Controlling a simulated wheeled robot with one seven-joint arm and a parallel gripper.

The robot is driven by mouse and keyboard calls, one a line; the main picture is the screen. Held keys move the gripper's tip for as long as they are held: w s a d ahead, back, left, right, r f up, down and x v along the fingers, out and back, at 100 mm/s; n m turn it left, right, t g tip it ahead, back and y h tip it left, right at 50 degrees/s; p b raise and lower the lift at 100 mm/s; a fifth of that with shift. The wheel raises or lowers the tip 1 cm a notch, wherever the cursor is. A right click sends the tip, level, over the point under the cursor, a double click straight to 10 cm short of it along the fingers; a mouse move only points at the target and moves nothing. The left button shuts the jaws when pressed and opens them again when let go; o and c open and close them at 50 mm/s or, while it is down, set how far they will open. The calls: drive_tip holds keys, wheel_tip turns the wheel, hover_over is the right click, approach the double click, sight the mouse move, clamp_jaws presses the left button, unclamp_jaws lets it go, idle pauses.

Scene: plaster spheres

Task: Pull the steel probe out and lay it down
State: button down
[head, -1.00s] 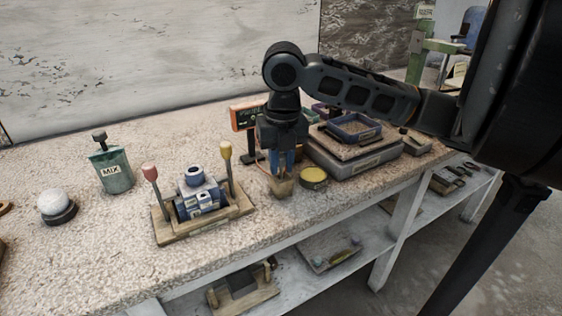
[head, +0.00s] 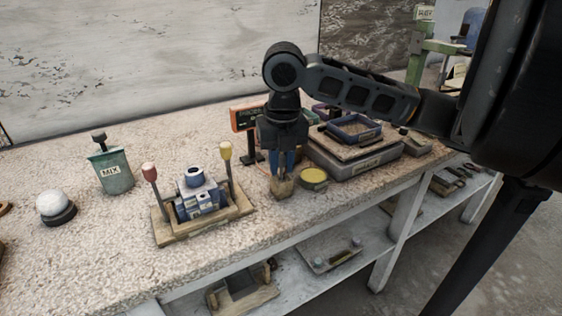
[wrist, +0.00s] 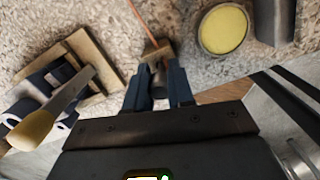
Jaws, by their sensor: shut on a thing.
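My gripper (head: 282,174) points straight down over the bench, just above a small tan block (head: 283,189). In the wrist view its blue fingers (wrist: 159,98) are shut on a short dark cylinder, which looks like the steel probe (wrist: 158,78). The tan block also shows in the wrist view (wrist: 157,51), right at the probe's far end. The probe's lower part is hidden, so I cannot tell how deep it sits. A thin orange cable (wrist: 140,17) runs away from the block area. In the head view the fingers hide the probe.
An orange meter (head: 245,118) stands behind my gripper. A yellow-topped tin (head: 313,177) is close on the right, before a grey slab with a blue tray (head: 354,127). A wooden tray with two knobbed rods (head: 165,238) is on the left. The front bench strip is clear.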

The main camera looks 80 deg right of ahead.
drive_tip(key=shift+f+b, duration=0.6)
drive_tip(key=shift+f, duration=0.05)
drive_tip(key=c, duration=0.9)
unclamp_jaws()
drive_tip(key=shift+r, duration=0.1)
drive_tip(key=shift+r+p, duration=1.4)
drive_tip(key=shift+r, duration=0.5)
